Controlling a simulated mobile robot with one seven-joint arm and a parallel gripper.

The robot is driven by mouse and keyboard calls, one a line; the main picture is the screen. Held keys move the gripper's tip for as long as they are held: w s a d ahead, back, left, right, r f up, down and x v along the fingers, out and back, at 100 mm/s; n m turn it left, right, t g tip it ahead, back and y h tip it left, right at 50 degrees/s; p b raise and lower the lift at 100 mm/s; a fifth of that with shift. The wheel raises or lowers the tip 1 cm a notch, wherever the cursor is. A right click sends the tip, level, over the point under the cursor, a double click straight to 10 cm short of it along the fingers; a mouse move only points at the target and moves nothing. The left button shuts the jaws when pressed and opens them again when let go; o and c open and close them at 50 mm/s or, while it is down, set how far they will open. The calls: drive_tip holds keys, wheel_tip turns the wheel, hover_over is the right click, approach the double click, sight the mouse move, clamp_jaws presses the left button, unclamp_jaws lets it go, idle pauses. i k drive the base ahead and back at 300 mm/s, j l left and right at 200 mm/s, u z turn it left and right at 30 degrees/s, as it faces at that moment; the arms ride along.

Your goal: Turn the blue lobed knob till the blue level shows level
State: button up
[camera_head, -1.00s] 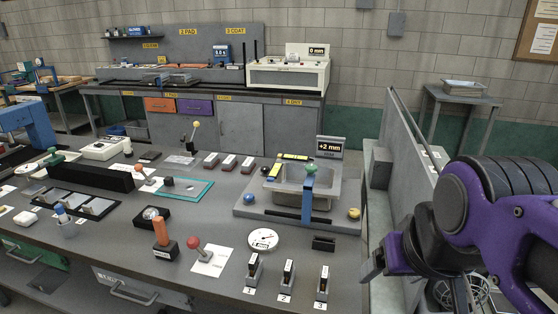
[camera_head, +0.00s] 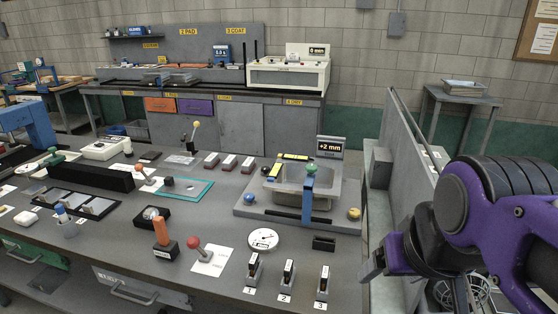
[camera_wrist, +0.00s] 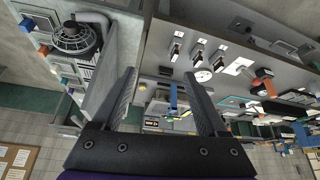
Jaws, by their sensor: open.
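The blue lobed knob (camera_head: 250,199) sits at the left front corner of the grey sink base plate (camera_head: 285,218). Two yellow-green level vials show at the sink's back left corner, one along the back (camera_head: 293,157) and one along the left side (camera_head: 275,170). Their bubbles are too small to read, and I cannot tell which is the blue level. My gripper (camera_wrist: 160,78) is open and empty, with its fingers apart in the wrist view. In the head view it hangs at the right, beyond the bench's right side, well away from the knob.
A yellow knob (camera_head: 354,213) sits at the plate's right front corner. A display (camera_head: 332,147) reads +2 mm. A dial (camera_head: 263,240) and numbered holders (camera_head: 287,274) stand in front. A grey partition (camera_head: 408,150) runs along the right.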

sight(249, 197)
drive_tip(key=i+j+z, duration=0.15)
drive_tip(key=j, duration=0.55)
drive_tip(key=j+z, duration=0.1)
drive_tip(key=j, duration=0.65)
